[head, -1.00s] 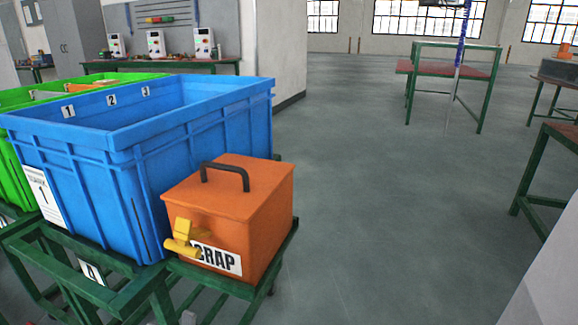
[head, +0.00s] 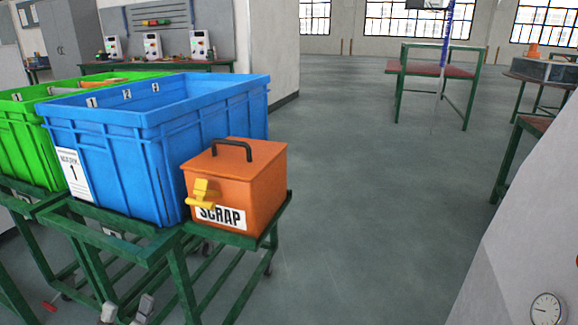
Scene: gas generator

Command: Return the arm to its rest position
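Two grey fingertips, apart from each other, show at the bottom edge of the head view. They look like my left gripper (head: 126,311), open with nothing visible between the tips. They are in front of the green cart that holds the crates and are touching nothing that I can see. The rest of that arm is hidden below the picture. My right gripper is not in view.
A grey panel with a gauge (head: 547,308) is at right. The floor (head: 370,200) between is clear. Work tables stand behind.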

